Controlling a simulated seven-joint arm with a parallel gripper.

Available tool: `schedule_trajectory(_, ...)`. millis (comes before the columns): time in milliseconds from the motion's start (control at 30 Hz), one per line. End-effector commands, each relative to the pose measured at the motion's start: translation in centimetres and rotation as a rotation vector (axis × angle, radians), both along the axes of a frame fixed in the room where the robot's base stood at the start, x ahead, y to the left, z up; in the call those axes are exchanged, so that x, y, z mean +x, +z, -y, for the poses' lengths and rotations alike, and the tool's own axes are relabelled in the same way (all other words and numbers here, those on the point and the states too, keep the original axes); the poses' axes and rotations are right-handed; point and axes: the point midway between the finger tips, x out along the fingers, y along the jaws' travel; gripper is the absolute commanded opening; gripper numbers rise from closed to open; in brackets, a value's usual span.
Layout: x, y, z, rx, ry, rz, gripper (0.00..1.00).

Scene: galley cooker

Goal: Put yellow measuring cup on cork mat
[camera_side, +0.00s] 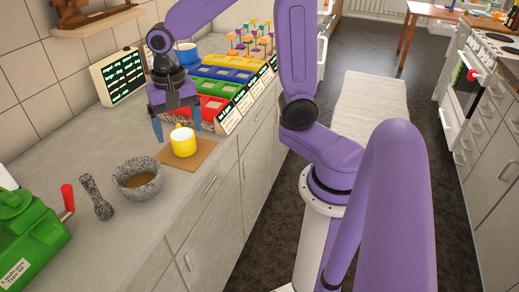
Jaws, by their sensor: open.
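The yellow measuring cup (183,142) stands upright on the brown cork mat (201,152), near the front edge of the counter. The mat shows in front of the cup and to its right. My gripper (177,131) is above and around the back of the cup, with its blue fingers apart. One finger is left of the cup and the other is right of it. I cannot tell whether either finger touches the cup.
A grey stone mortar (137,178) and its pestle (97,198) are nearer on the counter, with a green machine (32,240) at lower left. Coloured bins (213,88), a blue pot (186,53) and a dark display board (119,76) stand behind the gripper.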

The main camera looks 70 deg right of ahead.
Motion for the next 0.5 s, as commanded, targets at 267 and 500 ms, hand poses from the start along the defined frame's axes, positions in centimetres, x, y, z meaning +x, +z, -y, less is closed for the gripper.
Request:
schedule_trajectory(267, -7.8, -0.1, -1.9, -0.001, 0.683, 0.010, 0.85)
schedule_trajectory(500, -14.5, -0.5, -1.8, -0.003, 1.261, 0.020, 0.85)
